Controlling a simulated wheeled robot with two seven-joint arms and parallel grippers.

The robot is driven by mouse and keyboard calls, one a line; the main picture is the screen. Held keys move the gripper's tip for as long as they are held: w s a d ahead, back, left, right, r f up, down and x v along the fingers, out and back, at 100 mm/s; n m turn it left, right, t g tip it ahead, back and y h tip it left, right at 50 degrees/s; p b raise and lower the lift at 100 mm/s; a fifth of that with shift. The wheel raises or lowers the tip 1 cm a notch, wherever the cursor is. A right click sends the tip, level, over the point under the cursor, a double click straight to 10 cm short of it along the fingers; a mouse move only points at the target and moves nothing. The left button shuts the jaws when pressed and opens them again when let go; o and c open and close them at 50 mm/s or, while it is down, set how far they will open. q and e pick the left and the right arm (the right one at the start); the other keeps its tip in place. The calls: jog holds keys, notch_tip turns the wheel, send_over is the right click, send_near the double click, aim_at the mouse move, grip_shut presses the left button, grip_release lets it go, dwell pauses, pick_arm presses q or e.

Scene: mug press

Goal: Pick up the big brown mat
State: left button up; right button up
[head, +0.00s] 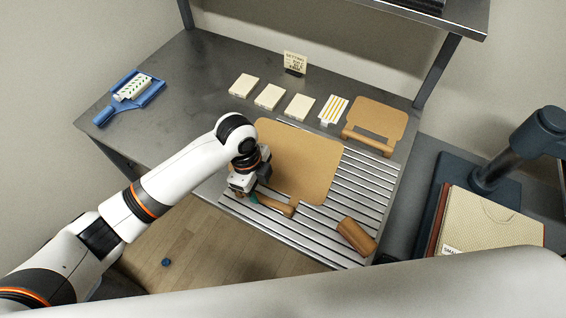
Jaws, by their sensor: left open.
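The big brown mat (304,165) lies flat on the metal table, partly over its slatted area. My left gripper (241,191) is open, at the mat's near left corner, pointing down. The gripper and wrist hide that corner, so I cannot tell whether the fingers touch the mat. A smaller brown mat (377,117) lies at the back right with a wooden bar along its near edge. My right gripper is out of view.
A wooden-handled tool (277,204) lies beside my left gripper, at the mat's near edge. A wooden block (356,236) lies on the slats. A blue tray (130,97) is left; a dark press (505,165) is right.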

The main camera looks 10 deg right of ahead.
aim_at(263, 198)
pick_arm(q)
jog(key=f, duration=0.1)
jog(key=f+p, duration=0.1)
jog(key=f, duration=0.2)
jog(key=shift+s+d, duration=0.4)
jog(key=shift+f, duration=0.7)
jog(key=shift+r, duration=0.1)
grip_shut()
